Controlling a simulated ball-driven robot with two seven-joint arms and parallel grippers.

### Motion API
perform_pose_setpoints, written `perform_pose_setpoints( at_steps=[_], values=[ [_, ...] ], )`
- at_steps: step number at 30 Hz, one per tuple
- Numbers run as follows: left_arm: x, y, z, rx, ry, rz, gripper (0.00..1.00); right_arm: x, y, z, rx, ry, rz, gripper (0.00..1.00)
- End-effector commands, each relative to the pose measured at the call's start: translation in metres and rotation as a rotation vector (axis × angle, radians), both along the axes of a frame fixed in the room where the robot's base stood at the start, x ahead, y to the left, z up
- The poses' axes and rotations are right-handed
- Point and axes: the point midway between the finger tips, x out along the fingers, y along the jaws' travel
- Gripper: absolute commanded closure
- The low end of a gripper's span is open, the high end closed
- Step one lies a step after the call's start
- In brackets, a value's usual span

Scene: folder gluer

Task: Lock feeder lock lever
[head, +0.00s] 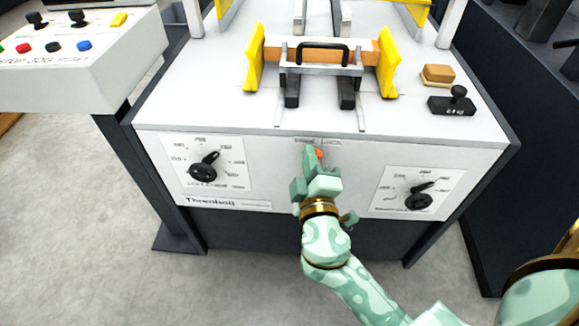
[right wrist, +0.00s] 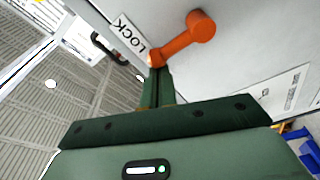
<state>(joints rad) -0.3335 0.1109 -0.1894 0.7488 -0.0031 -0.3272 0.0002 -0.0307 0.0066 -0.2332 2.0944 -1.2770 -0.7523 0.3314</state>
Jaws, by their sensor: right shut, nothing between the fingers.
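The feeder lock lever is orange and sits on the white front panel of the machine. In the right wrist view, the lever (right wrist: 182,40) runs from a round hub at upper right to a free end at lower left, beside a white LOCK label (right wrist: 130,38). In the head view only a bit of the lever (head: 319,153) shows behind my gripper. My right gripper (head: 311,153) is shut and empty, its fingertips (right wrist: 157,72) at the lever's free end. I cannot tell whether they touch it. My left gripper is not in view.
A dial (head: 203,170) is on the panel left of my gripper, another (head: 418,201) to the right. Above, the feeder table (head: 210,90) carries yellow side guides (head: 254,58) and a black-handled bar (head: 322,52). A button console (head: 75,60) stands at left.

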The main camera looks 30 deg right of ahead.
Motion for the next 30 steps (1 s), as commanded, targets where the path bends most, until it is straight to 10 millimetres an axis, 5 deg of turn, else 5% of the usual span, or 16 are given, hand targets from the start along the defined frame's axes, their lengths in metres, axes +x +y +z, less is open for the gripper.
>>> perform_pose_setpoints(
  at_steps=[9,30],
  values=[
    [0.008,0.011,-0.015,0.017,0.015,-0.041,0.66,-0.006,-0.018,-0.001,0.166,-0.109,-0.001,1.0],
    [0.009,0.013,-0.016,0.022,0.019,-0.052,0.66,-0.01,-0.023,0.002,0.16,-0.106,0.0,1.0]
  ],
)
